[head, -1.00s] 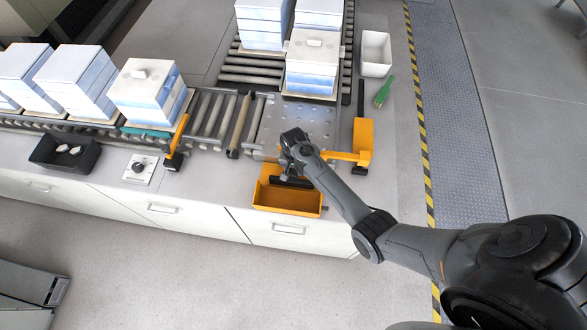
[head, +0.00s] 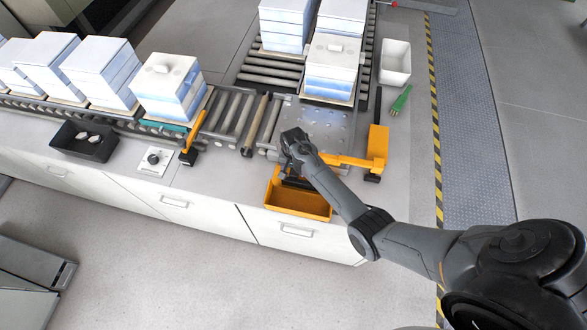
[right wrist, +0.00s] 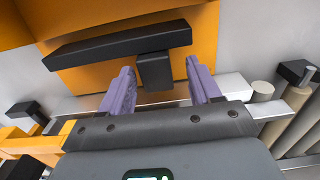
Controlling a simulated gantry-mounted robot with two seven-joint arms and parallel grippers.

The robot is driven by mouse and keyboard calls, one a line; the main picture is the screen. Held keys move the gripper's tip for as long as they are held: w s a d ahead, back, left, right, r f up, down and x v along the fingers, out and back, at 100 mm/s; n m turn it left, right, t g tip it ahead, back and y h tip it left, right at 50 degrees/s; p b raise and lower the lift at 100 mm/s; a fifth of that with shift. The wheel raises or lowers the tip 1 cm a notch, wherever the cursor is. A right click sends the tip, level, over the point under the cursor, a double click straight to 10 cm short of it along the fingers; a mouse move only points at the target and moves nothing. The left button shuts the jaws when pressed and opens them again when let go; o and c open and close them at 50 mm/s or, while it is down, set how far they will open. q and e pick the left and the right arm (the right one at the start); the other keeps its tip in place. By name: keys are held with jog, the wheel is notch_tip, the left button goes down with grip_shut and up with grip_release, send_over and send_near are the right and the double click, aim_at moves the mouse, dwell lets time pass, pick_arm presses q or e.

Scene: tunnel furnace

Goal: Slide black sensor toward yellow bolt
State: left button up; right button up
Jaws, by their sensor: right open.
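My right gripper (head: 292,172) is open over the back of the orange bin (head: 300,200) at the counter's front edge. In the right wrist view its purple fingers (right wrist: 163,92) are spread, with the stem of a black T-shaped part (right wrist: 120,46) between or just beyond them. Contact cannot be told. Small black blocks sit at the lower end of a yellow-orange bar (head: 193,130) and under a yellow-orange bracket (head: 378,147). Which black part is the sensor is unclear, and I cannot make out a separate yellow bolt. My left gripper is out of view.
Roller conveyors with stacked white-blue blocks (head: 168,90) run behind. A perforated metal plate (head: 318,125) lies behind my gripper. A black tray (head: 82,142), a knob panel (head: 153,160), a white bin (head: 395,62) and a green brush (head: 401,100) stand around.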

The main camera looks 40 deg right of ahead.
notch_tip(320, 180, up, 11)
dwell(0.7)
jog(key=shift+s+f, duration=0.1)
jog(key=shift+s, duration=0.05)
